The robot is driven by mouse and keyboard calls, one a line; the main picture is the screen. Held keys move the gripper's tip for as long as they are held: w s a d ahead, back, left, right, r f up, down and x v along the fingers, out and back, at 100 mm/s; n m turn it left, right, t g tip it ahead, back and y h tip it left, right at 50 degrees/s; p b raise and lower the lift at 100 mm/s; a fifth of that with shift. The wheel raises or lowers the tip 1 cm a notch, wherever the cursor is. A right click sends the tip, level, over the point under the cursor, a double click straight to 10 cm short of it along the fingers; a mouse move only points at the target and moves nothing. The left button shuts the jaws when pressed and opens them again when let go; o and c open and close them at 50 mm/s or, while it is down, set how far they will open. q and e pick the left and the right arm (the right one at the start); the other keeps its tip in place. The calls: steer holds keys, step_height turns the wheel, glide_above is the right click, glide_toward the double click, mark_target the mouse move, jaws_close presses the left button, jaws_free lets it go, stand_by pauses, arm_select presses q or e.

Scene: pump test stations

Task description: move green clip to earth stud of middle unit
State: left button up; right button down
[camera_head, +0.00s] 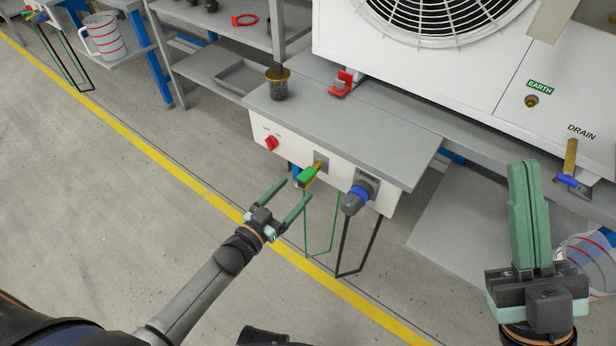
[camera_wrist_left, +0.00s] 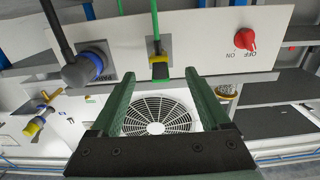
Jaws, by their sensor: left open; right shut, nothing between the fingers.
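The green clip (camera_head: 307,174) sits on a brass part on the front of the white control box (camera_head: 380,192), with a green wire hanging below it. In the left wrist view the clip (camera_wrist_left: 159,59) appears between and beyond my finger tips. My left gripper (camera_head: 297,189) is open and empty, just in front of the clip, apart from it in the head view. The brass earth stud (camera_head: 532,101) is on the white unit (camera_head: 490,75), below the green EARTH label (camera_head: 540,87). My right gripper (camera_head: 524,165) is shut and empty, in front of the unit's lower right.
A grey-blue plug (camera_head: 355,197) with a black cable is right of the clip, a red switch (camera_head: 271,143) left. A brass drain valve (camera_head: 570,165) with blue handle is near my right gripper. A measuring jug (camera_head: 590,258) stands lower right. The floor at left is clear.

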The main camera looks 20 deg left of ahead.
mark_target(300, 184)
arm_select(q)
steer(key=b+x, duration=0.2)
steer(key=x, duration=0.5)
steer(key=shift+w, duration=0.15)
arm_select(e)
step_height(300, 184, down, 3)
steer(key=shift+a+f+m, duration=0.1)
steer(key=shift+a+m, duration=0.05)
steer(key=shift+m, duration=0.15)
steer(key=shift+w+r, duration=0.1)
steer(key=shift+r, duration=0.3)
arm_select(q)
steer(key=shift+c, duration=0.3)
jaws_close()
arm_select(e)
steer(key=shift+f, duration=0.1)
stand_by(0.6)
stand_by(0.8)
